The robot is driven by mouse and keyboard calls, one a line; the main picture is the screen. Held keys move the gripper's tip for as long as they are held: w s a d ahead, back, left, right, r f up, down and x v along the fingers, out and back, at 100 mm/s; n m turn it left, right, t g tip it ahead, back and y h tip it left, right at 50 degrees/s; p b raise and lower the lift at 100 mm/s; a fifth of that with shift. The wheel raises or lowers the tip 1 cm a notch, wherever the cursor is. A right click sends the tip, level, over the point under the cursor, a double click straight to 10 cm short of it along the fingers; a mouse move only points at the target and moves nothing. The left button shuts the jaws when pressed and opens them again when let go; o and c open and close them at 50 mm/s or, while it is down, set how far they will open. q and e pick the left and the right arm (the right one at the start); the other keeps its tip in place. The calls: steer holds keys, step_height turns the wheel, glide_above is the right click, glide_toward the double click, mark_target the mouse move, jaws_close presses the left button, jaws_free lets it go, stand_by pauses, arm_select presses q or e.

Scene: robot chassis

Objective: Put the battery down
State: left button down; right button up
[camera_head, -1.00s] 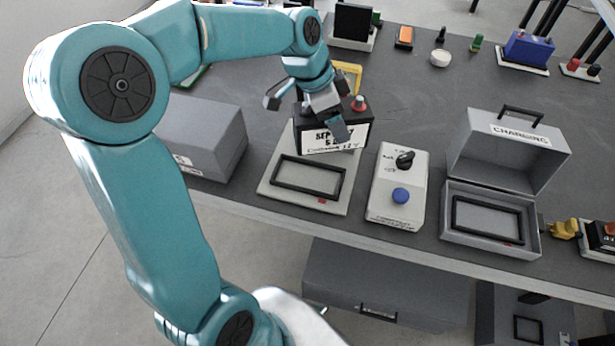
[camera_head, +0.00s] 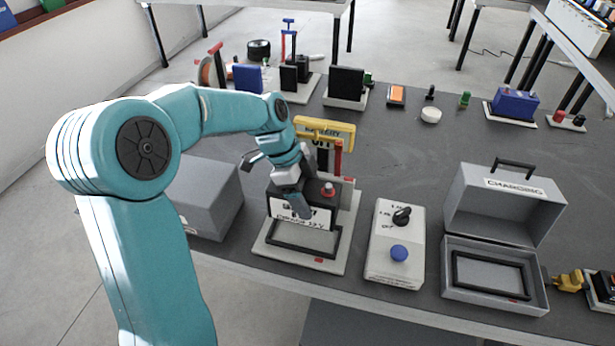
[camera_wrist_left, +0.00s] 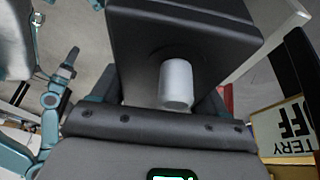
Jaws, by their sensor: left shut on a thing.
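The battery (camera_head: 283,207) is a black box with a white label and a red terminal on top. My left gripper (camera_head: 297,195) is shut on it from above. The battery is upright, over the rear part of a pale base plate (camera_head: 272,256) with a black rectangular frame (camera_head: 305,249). I cannot tell whether its underside touches the plate. In the left wrist view a dark block, seemingly the battery (camera_wrist_left: 185,35), fills the upper middle, with a grey cylindrical terminal (camera_wrist_left: 175,84). My right gripper is not in view.
A yellow battery sign (camera_head: 325,132) on a red-and-black post stands behind the battery. A grey box (camera_head: 210,195) is to the left. A white control box (camera_head: 383,262) with a blue button is to the right, then an open charging case (camera_head: 455,290).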

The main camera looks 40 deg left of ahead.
arm_select(q)
step_height(320, 180, down, 9)
stand_by(0.5)
steer(key=shift+f, duration=0.1)
jaws_free()
steer(key=shift+s, duration=0.1)
steer(key=v, duration=1.2)
steer(key=shift+s, duration=0.1)
